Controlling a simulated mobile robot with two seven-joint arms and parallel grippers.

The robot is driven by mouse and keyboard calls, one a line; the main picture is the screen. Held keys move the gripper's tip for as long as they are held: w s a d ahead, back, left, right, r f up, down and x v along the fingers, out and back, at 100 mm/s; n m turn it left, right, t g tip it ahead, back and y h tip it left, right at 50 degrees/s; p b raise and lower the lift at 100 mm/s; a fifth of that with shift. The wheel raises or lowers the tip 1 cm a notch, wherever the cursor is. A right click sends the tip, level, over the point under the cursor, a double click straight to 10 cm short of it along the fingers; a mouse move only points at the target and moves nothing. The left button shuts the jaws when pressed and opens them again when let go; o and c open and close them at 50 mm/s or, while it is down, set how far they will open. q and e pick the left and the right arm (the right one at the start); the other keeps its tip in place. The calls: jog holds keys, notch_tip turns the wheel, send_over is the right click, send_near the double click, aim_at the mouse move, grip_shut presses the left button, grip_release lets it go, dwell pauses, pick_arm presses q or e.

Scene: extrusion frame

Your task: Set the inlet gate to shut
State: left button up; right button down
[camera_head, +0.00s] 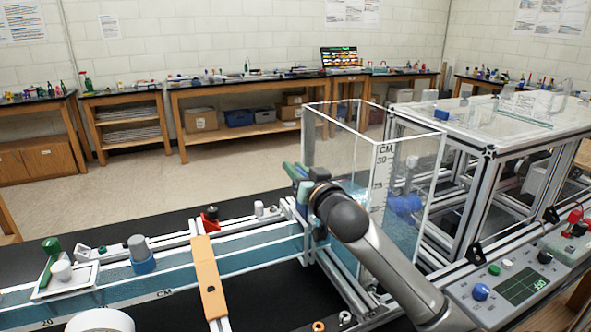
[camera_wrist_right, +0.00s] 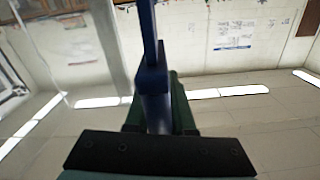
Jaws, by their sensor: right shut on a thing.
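The clear water tank (camera_head: 375,165) stands at the right end of the water channel (camera_head: 225,255). My right gripper (camera_head: 298,172) is at the tank's near left edge, where the channel meets it. In the right wrist view, its green fingers (camera_wrist_right: 160,103) are shut on a blue upright part, the inlet gate's handle (camera_wrist_right: 151,75). The handle also shows in the head view (camera_head: 304,190), partly hidden by my gripper and arm. The gate's lower part is hidden, and I cannot tell how far it is open. My left gripper is not in view.
An orange bar (camera_head: 209,278) crosses the channel. A white tray (camera_head: 66,280) with a green-handled tool and a blue-grey cylinder (camera_head: 140,254) are farther left. A control box (camera_head: 510,280) with knobs and a screen is at the lower right. A framed tank table (camera_head: 490,125) stands behind.

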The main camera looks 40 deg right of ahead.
jog(key=shift+a, duration=0.15)
notch_tip(320, 180, down, 5)
jog(key=shift+b, duration=1.05)
jog(key=shift+f, duration=0.25)
jog(key=c, duration=0.9)
grip_release()
jog(key=shift+o, duration=0.5)
jog(key=shift+r, duration=0.1)
jog(key=b+v, duration=0.1)
jog(key=v, duration=1.1)
jog(key=shift+s, duration=0.2)
